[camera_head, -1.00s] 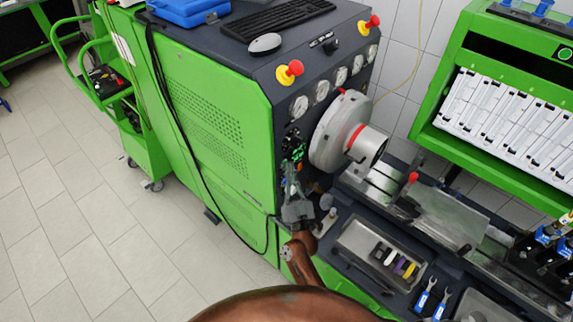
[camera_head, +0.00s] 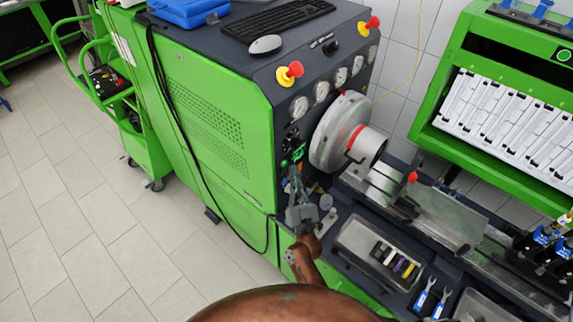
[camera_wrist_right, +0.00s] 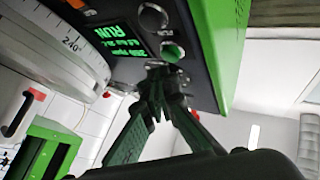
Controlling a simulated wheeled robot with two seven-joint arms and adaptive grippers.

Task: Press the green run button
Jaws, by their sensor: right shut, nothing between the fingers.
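The fingertips of my right gripper (camera_wrist_right: 163,76) are together and empty, close below the button in that view; the button's face shows and I see no clear contact. In the head view my right gripper (camera_head: 295,180) points up at the panel's lower part, just below the display (camera_head: 299,153). My left gripper is not in view.
The round grey drive housing (camera_head: 338,128) sticks out right of the panel. Two red emergency knobs (camera_head: 290,73) (camera_head: 369,26) and several gauges are above. A tray (camera_head: 352,238) and blue wrenches (camera_head: 421,300) lie on the bench at lower right. Floor at left is open.

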